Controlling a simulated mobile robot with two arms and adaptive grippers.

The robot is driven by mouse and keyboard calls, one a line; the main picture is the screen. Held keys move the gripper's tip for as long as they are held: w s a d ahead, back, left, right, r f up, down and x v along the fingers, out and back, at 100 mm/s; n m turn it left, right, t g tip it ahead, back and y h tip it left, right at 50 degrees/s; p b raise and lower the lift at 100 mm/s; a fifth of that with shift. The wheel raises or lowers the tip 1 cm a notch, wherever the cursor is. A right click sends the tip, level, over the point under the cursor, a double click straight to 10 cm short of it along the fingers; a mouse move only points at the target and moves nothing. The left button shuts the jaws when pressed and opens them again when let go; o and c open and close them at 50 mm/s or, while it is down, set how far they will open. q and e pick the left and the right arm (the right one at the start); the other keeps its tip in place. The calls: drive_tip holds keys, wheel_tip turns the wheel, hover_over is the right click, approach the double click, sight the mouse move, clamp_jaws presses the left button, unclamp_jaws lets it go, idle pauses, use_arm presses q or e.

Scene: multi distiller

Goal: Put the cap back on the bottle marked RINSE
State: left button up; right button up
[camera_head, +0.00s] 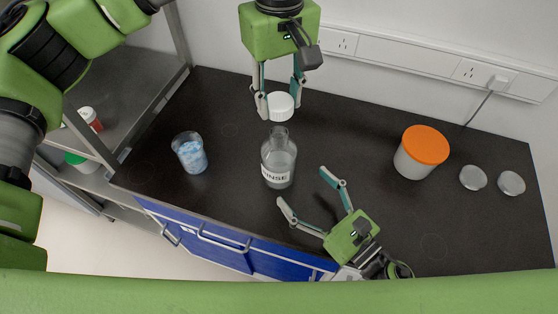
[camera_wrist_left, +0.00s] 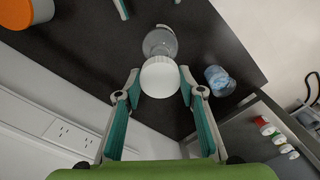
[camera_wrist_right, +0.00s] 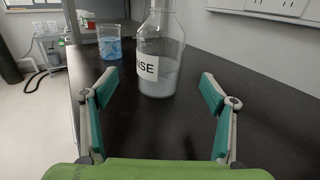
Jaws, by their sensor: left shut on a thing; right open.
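The clear glass bottle marked RINSE (camera_head: 278,160) stands upright on the black bench, its neck open. It also shows in the right wrist view (camera_wrist_right: 160,60). My left gripper (camera_head: 279,103) is shut on the white cap (camera_head: 281,106) and holds it just above and behind the bottle's mouth in the head view. In the left wrist view the cap (camera_wrist_left: 160,78) sits between the fingertips and hides part of the bottle (camera_wrist_left: 160,42). My right gripper (camera_head: 301,186) is open and empty, low in front of the bottle, its fingers apart from the glass.
A beaker with blue-white contents (camera_head: 190,153) stands left of the bottle. A white tub with an orange lid (camera_head: 421,153) and two small round lids (camera_head: 473,178) are at the right. A metal shelf (camera_head: 130,90) is at the left. The bench between bottle and tub is clear.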

sight(279, 132)
drive_tip(key=x, duration=1)
drive_tip(key=shift+a, duration=0.1)
drive_tip(key=c, duration=1.7)
use_arm(q)
drive_tip(key=shift+f, duration=2.5)
drive_tip(key=shift+f, duration=0.1)
drive_tip(key=shift+f, duration=0.8)
drive_tip(key=shift+f, duration=0.55)
